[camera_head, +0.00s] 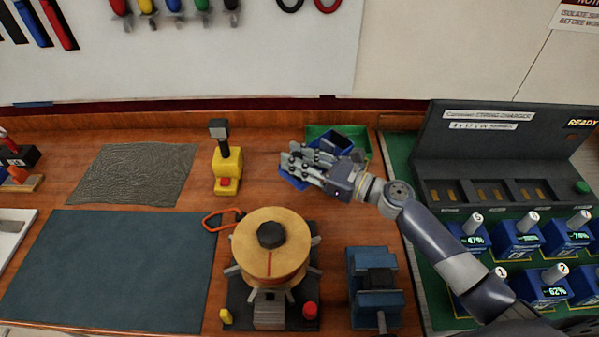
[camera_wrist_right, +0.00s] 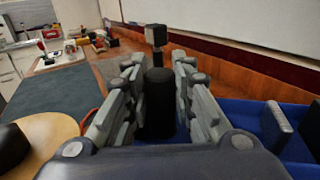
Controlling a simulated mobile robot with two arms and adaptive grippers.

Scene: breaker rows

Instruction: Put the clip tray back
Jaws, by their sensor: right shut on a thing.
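The clip tray (camera_head: 293,178) is blue and shows on both sides of my right gripper in the head view, which covers its middle. In the right wrist view the blue tray (camera_wrist_right: 258,118) lies at the right, with upright dividers inside. My right gripper (camera_head: 296,164) is shut on a black upright post, seen between the fingers in the wrist view (camera_wrist_right: 158,100); it looks like the tray's handle. A green area (camera_head: 362,140) shows behind and beside the tray at the back of the bench. I cannot tell whether the tray touches the bench. My left gripper is out of view.
A yellow tool with a dark upright handle (camera_head: 227,165) stands left of the tray. A round wooden-topped spool (camera_head: 270,250) and a blue vise-like block (camera_head: 374,285) stand in front. A charger with several blue batteries (camera_head: 515,237) is at right. A dark mat (camera_head: 110,265) lies clear at left.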

